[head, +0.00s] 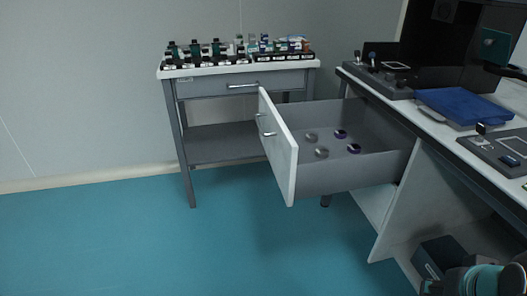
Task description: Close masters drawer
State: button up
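An open drawer (345,180) sticks out to the left from the workbench on the right. Its white front panel (278,150) faces left and has metal handles (265,126). Several small round pieces (321,152), some silvery and some dark purple, lie on the drawer's grey floor. I cannot read any label on the drawer. Part of my arm shows at the lower right corner, far from the drawer. My gripper cannot be made out in this view.
A side table (238,68) with a closed drawer (240,85) stands behind, crowded with small optical parts. The workbench (440,128) carries dark devices and a blue tray (463,104). A dark box (437,256) sits below it. Teal floor left of the drawer is clear.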

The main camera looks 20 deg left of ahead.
aim_at(387, 146)
jog(key=u, duration=0.9)
jog(key=i, duration=0.75)
jog(key=u, duration=0.3)
